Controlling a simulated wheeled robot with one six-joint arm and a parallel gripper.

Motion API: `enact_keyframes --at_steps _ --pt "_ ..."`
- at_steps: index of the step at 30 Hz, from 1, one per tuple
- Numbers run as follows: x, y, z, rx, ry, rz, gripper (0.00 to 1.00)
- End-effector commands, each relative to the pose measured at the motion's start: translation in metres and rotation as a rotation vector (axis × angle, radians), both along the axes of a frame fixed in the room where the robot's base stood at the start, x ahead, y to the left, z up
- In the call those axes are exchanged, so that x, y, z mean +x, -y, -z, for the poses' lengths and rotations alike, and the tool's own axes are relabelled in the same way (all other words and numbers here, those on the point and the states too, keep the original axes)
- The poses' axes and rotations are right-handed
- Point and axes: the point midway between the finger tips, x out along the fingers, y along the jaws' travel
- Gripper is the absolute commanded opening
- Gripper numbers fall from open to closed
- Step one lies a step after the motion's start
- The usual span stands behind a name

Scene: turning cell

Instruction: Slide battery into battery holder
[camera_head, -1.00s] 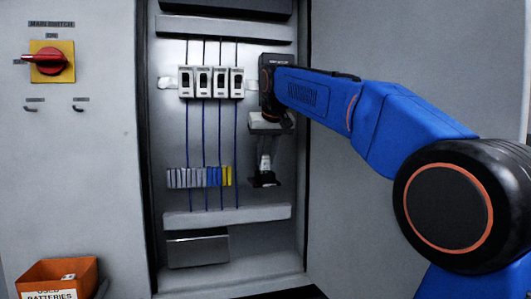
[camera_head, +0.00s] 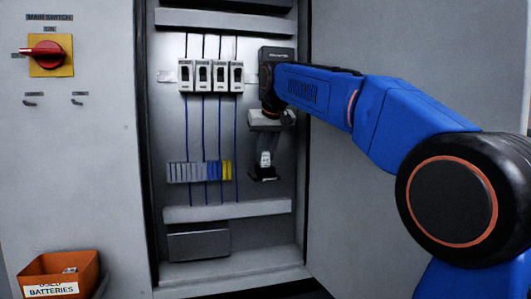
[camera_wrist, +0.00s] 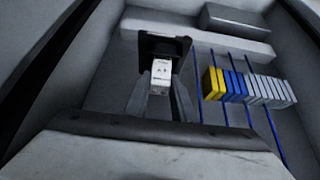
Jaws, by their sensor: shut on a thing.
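The battery (camera_wrist: 160,72) is a small white block between my gripper's two fingers (camera_wrist: 160,95) in the wrist view. My gripper is shut on it. The battery also shows in the head view (camera_head: 265,158), just below my wrist. The battery holder (camera_wrist: 166,45) is a dark bracket on the cabinet's back panel. In the head view its dark lower part (camera_head: 265,177) shows under the battery. The battery's far end is at the holder's opening in the wrist view. I cannot tell how deep it sits.
Grey, blue and yellow terminal blocks (camera_head: 198,171) sit left of my gripper, with blue wires and breakers (camera_head: 210,76) above. A cable duct (camera_head: 226,211) runs below. The cabinet's right wall is close to my arm. An orange used-batteries bin (camera_head: 58,278) stands at lower left.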

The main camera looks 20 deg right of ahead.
Motion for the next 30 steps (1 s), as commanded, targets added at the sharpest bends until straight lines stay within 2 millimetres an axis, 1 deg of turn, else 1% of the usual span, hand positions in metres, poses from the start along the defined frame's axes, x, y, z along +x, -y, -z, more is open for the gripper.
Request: enact_keyframes --at_steps 24,25,26,27,30 --pt "0.0000 0.0000 0.0069 0.000 0.001 0.000 0.00" --pt "0.0000 0.0000 0.0069 0.000 0.000 0.000 0.28" --pt "0.0000 0.0000 0.0068 0.000 0.001 0.000 0.35" --pt "0.0000 0.0000 0.0069 0.000 0.000 0.000 0.44" --pt "0.0000 0.0000 0.0068 0.000 0.000 0.000 0.45"
